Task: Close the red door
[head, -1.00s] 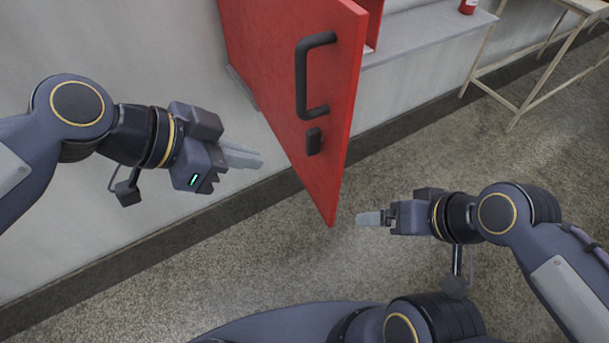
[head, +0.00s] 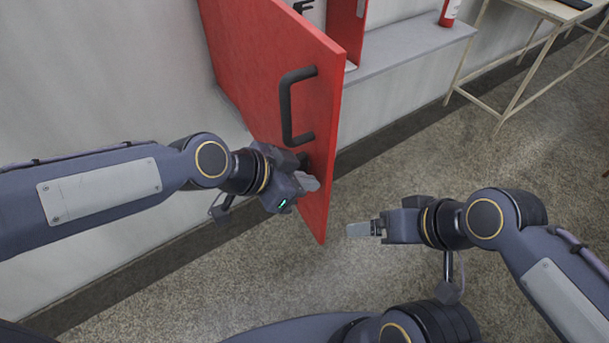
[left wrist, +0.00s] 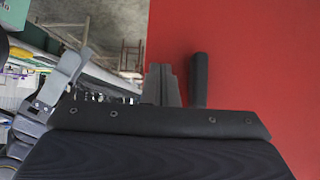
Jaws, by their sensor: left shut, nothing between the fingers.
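The red door (head: 262,62) stands open, swung out from the wall cabinet. It also fills the right of the left wrist view (left wrist: 250,60). Its black handle (head: 288,108) is on the face towards my left arm; a black post-like part, seemingly the handle, shows in the left wrist view (left wrist: 199,80). My left gripper (head: 310,182) is shut and empty, at the door's lower part just below the handle.
A grey ledge (head: 410,48) runs along the wall behind the door, with a red extinguisher-like cylinder (head: 450,12) on it. A light-framed table (head: 500,75) stands at the upper right. The speckled floor (head: 420,165) right of the door is clear.

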